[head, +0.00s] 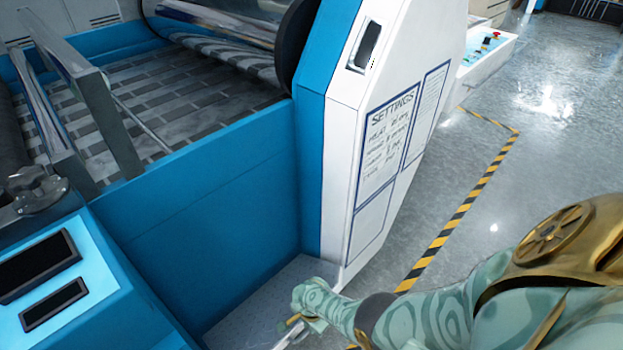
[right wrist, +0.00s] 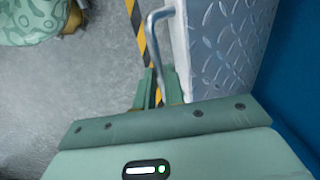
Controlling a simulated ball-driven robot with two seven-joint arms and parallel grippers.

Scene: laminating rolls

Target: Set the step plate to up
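The step plate (head: 262,302) is a grey metal surface low at the foot of the blue machine wall in the head view. In the right wrist view the step plate (right wrist: 228,45) shows its diamond tread and pale side edge. A bent grey metal handle (right wrist: 152,40) stands at that edge. My right gripper (right wrist: 158,88) has its two green fingers close on either side of the handle bar and looks shut on it. My left gripper is not in view.
The blue machine wall (head: 225,215) rises behind the plate. A white panel with a settings sheet (head: 388,140) stands to its right. A yellow-black floor stripe (head: 450,225) runs beside it, with open grey floor (head: 550,130) beyond. A control box (head: 60,285) is at lower left.

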